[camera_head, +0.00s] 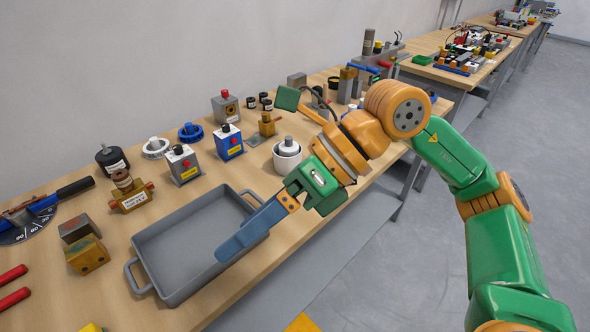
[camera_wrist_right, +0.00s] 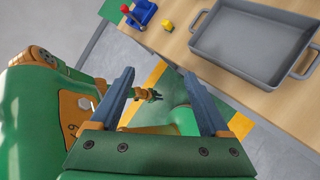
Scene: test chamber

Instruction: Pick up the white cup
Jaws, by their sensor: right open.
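The white cup (camera_head: 287,158) stands upright on the wooden workbench, behind my right gripper's wrist in the head view, with a grey piece showing in its top. My right gripper (camera_head: 240,235) reaches over the right end of the grey tray (camera_head: 157,262), to the lower left of the cup and apart from it. The right wrist view shows its two blue fingers (camera_wrist_right: 160,78) spread, with nothing between them. The cup does not show in that view. A small dark gripper, seemingly my left (camera_wrist_right: 151,95), shows far off there; its jaw state is unclear.
The tray looks empty. Left of the cup stand a blue box with a red button (camera_head: 229,143), a white one (camera_head: 183,165) and a blue ring (camera_head: 190,132). A brass part (camera_head: 267,124) stands behind. The bench's front edge is close to the cup.

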